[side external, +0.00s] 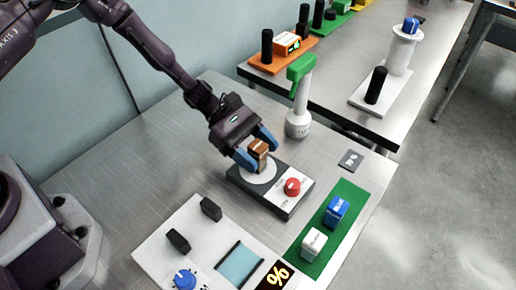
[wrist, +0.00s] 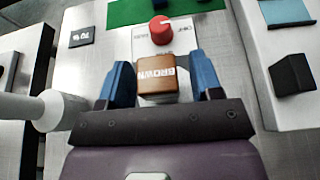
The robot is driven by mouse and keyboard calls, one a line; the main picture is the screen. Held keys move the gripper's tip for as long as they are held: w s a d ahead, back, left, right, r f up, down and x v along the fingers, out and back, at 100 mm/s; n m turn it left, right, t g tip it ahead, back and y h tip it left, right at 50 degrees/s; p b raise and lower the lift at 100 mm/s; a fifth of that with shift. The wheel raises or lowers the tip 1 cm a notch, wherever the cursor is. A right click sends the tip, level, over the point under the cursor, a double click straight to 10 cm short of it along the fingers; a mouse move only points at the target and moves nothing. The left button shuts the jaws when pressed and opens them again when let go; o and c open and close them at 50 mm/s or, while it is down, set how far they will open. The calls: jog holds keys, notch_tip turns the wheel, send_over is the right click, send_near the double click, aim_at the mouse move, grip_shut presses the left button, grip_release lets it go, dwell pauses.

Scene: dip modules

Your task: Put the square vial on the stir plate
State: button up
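The square vial, brown with a lettered top (side external: 259,148), is upright over the white disc of the stir plate (side external: 240,181) and appears to stand on it. It also shows in the wrist view (wrist: 157,75). The stir plate is a dark box with a light control face and a red knob (side external: 292,187). My gripper (side external: 259,153) points down with its blue fingers on either side of the vial. In the wrist view my gripper (wrist: 163,80) shows a gap beside the vial, clearest at the right finger. The vial's base is partly hidden.
A green mat (side external: 303,262) holds a blue block (side external: 335,211) and a white block (side external: 314,243). A white panel (side external: 160,240) with black pegs and a blue knob is in front. A white stand with a green top (side external: 299,118) rises behind the stir plate.

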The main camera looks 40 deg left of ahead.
jog(key=shift+r, duration=0.25)
jog(key=v, duration=1.2)
jog(key=s+a+r+m+t+y, duration=0.2)
jog(key=s+a+r+m+y, duration=0.1)
jog(key=s+r+m, duration=0.3)
jog(key=s+a+r+m+t+y, duration=0.1)
jog(key=s+a+r+m+y, duration=0.2)
jog(key=s+r+m+y, duration=0.3)
jog(key=s+a+r+m+t+y, duration=0.2)
jog(key=s+r+m, duration=0.4)
jog(key=s+r, duration=0.4)
jog(key=shift+a+r+t+y, duration=0.3)
jog(key=shift+a+r+y, duration=0.55)
jog(key=shift+y, duration=0.35)
jog(key=shift+d, duration=0.1)
